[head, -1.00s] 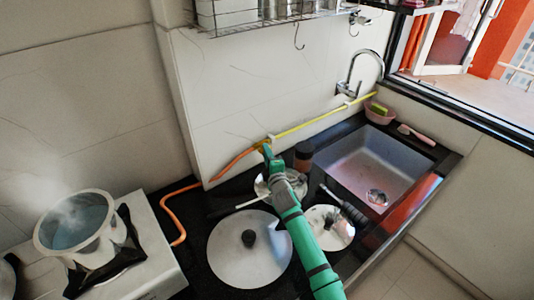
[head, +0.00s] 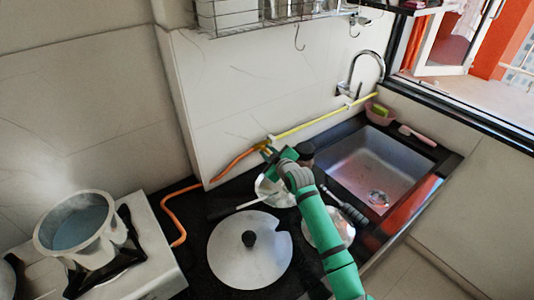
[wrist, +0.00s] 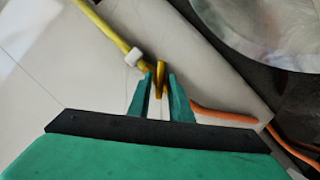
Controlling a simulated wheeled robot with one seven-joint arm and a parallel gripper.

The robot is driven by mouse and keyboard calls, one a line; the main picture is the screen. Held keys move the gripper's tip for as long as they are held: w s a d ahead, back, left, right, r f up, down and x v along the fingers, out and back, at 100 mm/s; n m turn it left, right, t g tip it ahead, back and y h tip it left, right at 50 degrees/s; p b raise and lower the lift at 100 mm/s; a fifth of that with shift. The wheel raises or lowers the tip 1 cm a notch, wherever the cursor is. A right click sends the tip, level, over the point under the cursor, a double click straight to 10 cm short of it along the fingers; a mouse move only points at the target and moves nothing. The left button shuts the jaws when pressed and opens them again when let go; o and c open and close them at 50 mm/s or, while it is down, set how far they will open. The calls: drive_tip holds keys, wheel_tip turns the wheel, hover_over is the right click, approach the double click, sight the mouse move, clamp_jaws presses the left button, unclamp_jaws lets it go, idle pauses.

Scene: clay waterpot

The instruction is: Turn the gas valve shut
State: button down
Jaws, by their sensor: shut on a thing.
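The gas valve's small yellow handle (wrist: 160,80) stands between my fingers in the wrist view. It sits where the yellow pipe (head: 310,122) meets the orange hose (head: 232,163), low on the tiled wall. My green gripper (wrist: 161,85) is shut on the handle, one finger on each side. In the head view, my gripper (head: 267,152) is at the wall above the counter, and its fingers hide most of the valve.
A steaming pot (head: 75,225) sits on the stove (head: 158,262) at left. A large lid (head: 250,262) and other cookware lie on the dark counter under my arm. A dark-capped jar (head: 305,151) stands close beside my gripper. The sink (head: 375,168) is at right.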

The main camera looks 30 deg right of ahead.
drive_tip(key=m+y, duration=0.2)
drive_tip(key=m, duration=0.1)
drive_tip(key=shift+d+r+m+g+y, duration=0.1)
drive_tip(key=shift+m+g+y, duration=0.3)
drive_tip(key=shift+f, duration=0.2)
idle(1.1)
drive_tip(key=c, duration=1.8)
unclamp_jaws()
drive_tip(key=shift+c, duration=0.2)
drive_tip(key=shift+r, duration=0.1)
drive_tip(key=shift+s+d+r, duration=0.1)
drive_tip(key=shift+s+r, duration=0.15)
drive_tip(key=shift+s, duration=0.2)
drive_tip(key=v, duration=0.9)
drive_tip(key=shift+s+r, duration=0.25)
drive_tip(key=shift+s, duration=0.15)
